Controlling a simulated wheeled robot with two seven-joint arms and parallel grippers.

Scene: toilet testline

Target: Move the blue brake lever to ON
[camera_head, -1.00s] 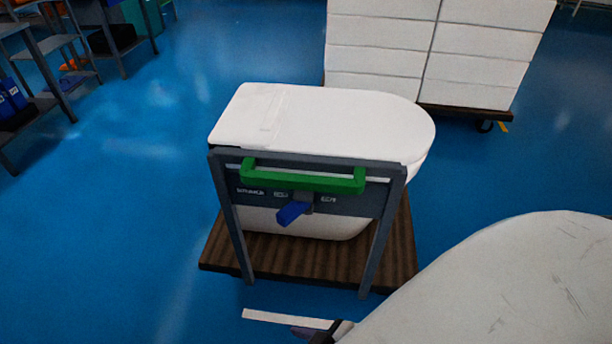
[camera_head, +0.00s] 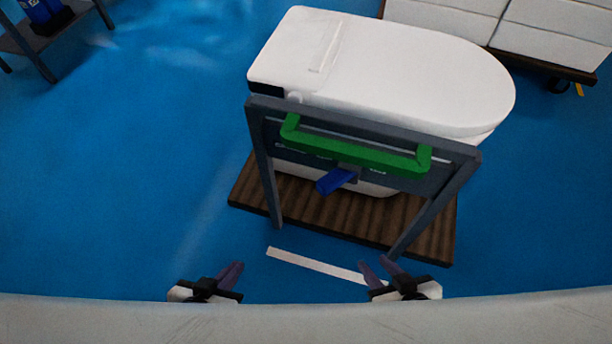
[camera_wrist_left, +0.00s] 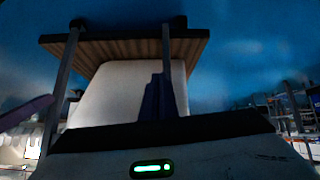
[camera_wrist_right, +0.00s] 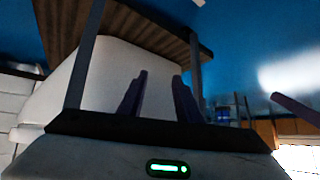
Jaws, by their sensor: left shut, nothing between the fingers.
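The blue brake lever (camera_head: 336,180) sticks out from the dark panel of the cart frame (camera_head: 262,150), below the green handle (camera_head: 355,152). It points down and to the left. The panel's labels are too small to read, so its setting is unclear. My left gripper (camera_head: 236,266) is shut and empty, in front of and left of the cart. My right gripper (camera_head: 374,262) is open and empty, near the frame's right leg. Both are apart from the lever. The left fingers (camera_wrist_left: 157,98) are together in the left wrist view; the right fingers (camera_wrist_right: 158,98) are apart in the right wrist view.
A white toilet (camera_head: 400,70) rests on the cart's brown ribbed base (camera_head: 340,222). A white strip (camera_head: 315,264) lies on the blue floor before it. Stacked white boxes (camera_head: 550,35) stand behind right, and a shelf (camera_head: 45,40) far left. The floor left is clear.

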